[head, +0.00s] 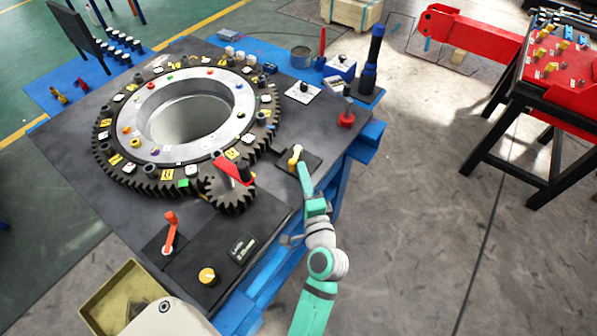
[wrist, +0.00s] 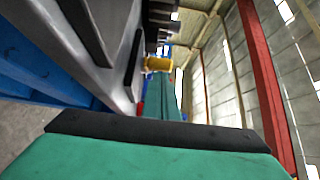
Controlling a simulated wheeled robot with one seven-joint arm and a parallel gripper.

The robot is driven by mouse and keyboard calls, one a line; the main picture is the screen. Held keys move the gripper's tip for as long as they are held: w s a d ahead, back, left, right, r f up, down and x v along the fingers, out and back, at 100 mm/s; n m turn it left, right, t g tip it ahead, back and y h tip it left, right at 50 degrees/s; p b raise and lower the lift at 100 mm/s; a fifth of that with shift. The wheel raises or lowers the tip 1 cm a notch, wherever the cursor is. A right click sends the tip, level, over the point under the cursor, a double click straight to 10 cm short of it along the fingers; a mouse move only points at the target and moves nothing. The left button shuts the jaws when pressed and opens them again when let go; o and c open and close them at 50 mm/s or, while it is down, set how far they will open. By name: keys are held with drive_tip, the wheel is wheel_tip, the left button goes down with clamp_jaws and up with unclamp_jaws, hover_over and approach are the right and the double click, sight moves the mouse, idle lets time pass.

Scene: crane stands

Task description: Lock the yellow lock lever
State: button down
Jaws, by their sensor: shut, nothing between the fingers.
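The yellow lock lever (head: 294,157) stands on a dark square plate at the right edge of the grey table, beside the small gear. A yellow part, likely the same lever, shows in the wrist view (wrist: 157,63), just beyond the green finger. My gripper (head: 305,176) is shut and empty. Its tip is right beside the lever at its near side; I cannot tell whether they touch. The lever's lower part is partly hidden by the gripper.
The large gear ring (head: 185,125) and a small gear with a red crank (head: 233,168) lie left of the lever. An orange lever (head: 170,232) and a yellow knob (head: 207,276) stand nearer. A red-topped bench (head: 565,65) is at the right. Floor between is clear.

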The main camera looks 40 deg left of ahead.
drive_tip(key=shift+s+a+n+g+y, duration=0.3)
drive_tip(key=shift+s+a, duration=0.65)
drive_tip(key=shift+a, duration=0.2)
drive_tip(key=shift+d, duration=0.1)
drive_tip(key=w+d, duration=0.2)
drive_tip(key=d, duration=0.1)
drive_tip(key=w+d, duration=0.1)
drive_tip(key=d, duration=0.1)
drive_tip(key=s, duration=0.3)
drive_tip(key=s+d, duration=0.1)
drive_tip(key=s, duration=0.2)
drive_tip(key=s+d, duration=0.1)
drive_tip(key=s, duration=0.2)
drive_tip(key=shift+s, duration=0.15)
drive_tip(key=shift+d, duration=0.15)
drive_tip(key=s+d+f+t+h, duration=0.25)
drive_tip(key=d+f+h, duration=0.25)
drive_tip(key=d, duration=0.4)
drive_tip(key=s+d+f+t+h, duration=0.25)
drive_tip(key=d+f+h, duration=0.25)
drive_tip(key=d, duration=0.3)
drive_tip(key=s+d+r+n+h, duration=0.2)
drive_tip(key=s+d+n, duration=0.1)
drive_tip(key=s, duration=0.3)
drive_tip(key=s+d+r+n+h, duration=0.1)
drive_tip(key=s+d+n+h, duration=0.1)
drive_tip(key=s+d+n, duration=0.2)
drive_tip(key=shift+s+d+r+h, duration=0.4)
drive_tip(key=shift+s+d, duration=0.25)
drive_tip(key=shift+s, duration=0.6)
